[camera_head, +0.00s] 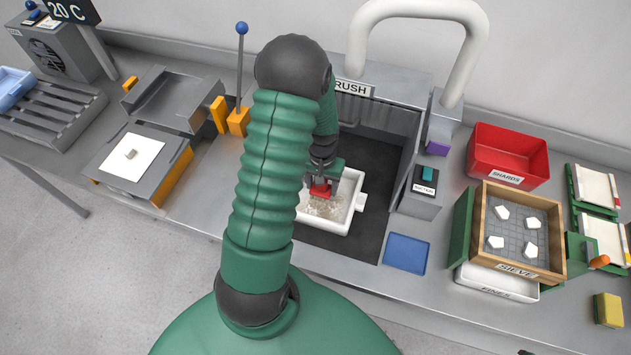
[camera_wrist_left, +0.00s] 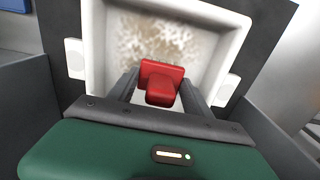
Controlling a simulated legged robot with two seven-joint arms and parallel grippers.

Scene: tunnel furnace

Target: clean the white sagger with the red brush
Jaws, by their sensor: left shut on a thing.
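The white sagger (camera_head: 351,202) sits on the dark floor of the brush bay, partly hidden behind my left arm in the head view. Its inside shows brownish residue in both views. In the left wrist view the sagger (camera_wrist_left: 98,45) has a tab on each side. My left gripper (camera_head: 321,184) is shut on the red brush (camera_head: 319,191), over the inside of the sagger. The red brush (camera_wrist_left: 161,80) also shows between the fingers in the left wrist view. Its bristles are hidden, so I cannot tell whether it touches the residue. My right gripper is not in view.
Grey walls enclose the bay at its sides and back. A suction box (camera_head: 420,190) and a blue pad (camera_head: 406,253) lie to its right. Farther right are a red shards bin (camera_head: 508,150) and a wooden sieve (camera_head: 485,240) holding several white pieces.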

